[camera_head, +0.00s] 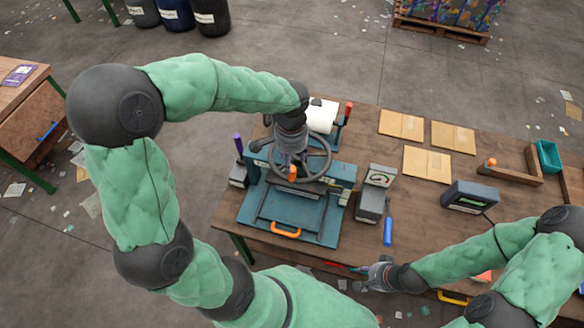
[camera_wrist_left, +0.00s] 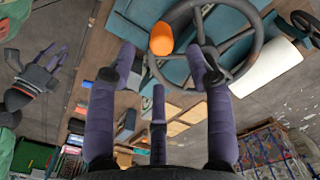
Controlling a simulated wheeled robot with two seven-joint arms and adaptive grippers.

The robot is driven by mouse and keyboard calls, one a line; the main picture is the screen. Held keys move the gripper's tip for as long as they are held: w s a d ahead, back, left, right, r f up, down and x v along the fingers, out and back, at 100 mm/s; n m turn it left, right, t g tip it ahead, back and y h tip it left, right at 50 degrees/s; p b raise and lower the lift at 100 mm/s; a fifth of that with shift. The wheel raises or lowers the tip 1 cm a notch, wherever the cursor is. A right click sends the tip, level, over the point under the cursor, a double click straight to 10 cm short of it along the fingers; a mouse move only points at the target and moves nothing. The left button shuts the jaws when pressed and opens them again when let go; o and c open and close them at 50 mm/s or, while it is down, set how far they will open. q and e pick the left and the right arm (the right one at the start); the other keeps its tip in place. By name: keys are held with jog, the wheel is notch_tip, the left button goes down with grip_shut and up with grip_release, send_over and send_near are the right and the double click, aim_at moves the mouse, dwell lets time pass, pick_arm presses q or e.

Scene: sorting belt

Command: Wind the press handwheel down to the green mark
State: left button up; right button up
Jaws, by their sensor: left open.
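The press (camera_head: 335,174) is a blue machine on the wooden table, with a grey spoked handwheel (camera_head: 325,163) on top. The wheel's orange knob (camera_head: 292,173) is on the rim nearest me; in the left wrist view the knob (camera_wrist_left: 161,39) shows between the fingertips. My left gripper (camera_head: 291,158) hangs over the wheel. Its purple fingers (camera_wrist_left: 165,58) are spread on either side of the knob; I cannot tell whether they touch it. My right gripper (camera_head: 372,275) is by the table's front edge, away from the press, its fingers apart. I cannot make out a green mark.
A grey box device (camera_head: 370,205), a blue-handled tool (camera_head: 388,230) and a dark display box (camera_head: 470,197) stand to the right. Cardboard sheets (camera_head: 427,162) lie flat behind them.

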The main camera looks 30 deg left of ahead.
aim_at(292, 169)
pick_arm(q)
notch_tip(292, 169, down, 7)
jog(key=shift+w+f, duration=0.1)
jog(key=shift+w, duration=0.05)
jog(key=shift+c, duration=0.2)
grip_shut()
